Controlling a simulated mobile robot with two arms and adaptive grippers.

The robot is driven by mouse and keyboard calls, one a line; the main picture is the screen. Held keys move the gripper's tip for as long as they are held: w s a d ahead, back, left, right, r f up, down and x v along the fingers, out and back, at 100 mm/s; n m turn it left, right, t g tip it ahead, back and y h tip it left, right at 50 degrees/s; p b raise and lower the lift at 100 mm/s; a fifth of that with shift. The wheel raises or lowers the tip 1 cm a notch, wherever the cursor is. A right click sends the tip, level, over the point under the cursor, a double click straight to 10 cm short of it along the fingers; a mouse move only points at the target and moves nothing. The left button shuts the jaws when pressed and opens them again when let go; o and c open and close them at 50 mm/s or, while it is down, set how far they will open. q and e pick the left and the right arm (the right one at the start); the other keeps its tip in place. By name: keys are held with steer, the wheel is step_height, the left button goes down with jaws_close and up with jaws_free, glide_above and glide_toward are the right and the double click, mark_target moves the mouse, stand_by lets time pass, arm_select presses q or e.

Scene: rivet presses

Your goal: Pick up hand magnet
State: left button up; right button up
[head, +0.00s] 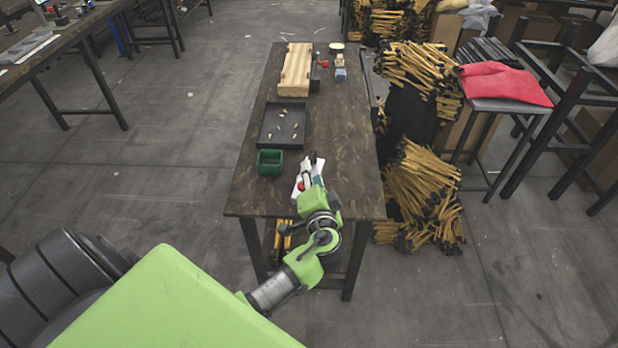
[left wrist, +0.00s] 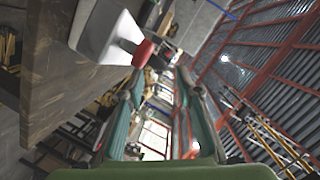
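A white piece with a red knob, which looks like the hand magnet (head: 296,190), lies near the front of the dark worktable (head: 350,190). My left gripper (head: 313,166) is over the table just right of it and partly covers it. In the left wrist view the white piece (left wrist: 105,32) and its red knob (left wrist: 142,53) show at upper left, by the tip of one finger. The left gripper's fingers (left wrist: 160,78) are spread, with nothing seen between them. My right gripper is not in view.
A green bin (head: 270,162) and a black tray (head: 282,125) with several small pieces stand left of the gripper. Wooden blocks (head: 296,68) lie at the table's far end. Bundles of yellow sticks (head: 420,195) stand right of the table.

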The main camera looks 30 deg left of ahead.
mark_target(317, 164)
arm_select(q)
steer(key=shift+p+x, duration=0.4)
steer(key=shift+x, duration=2.7)
steer(key=shift+s, duration=0.1)
steer(key=shift+c, duration=0.4)
jaws_close()
steer(key=shift+r, duration=0.1)
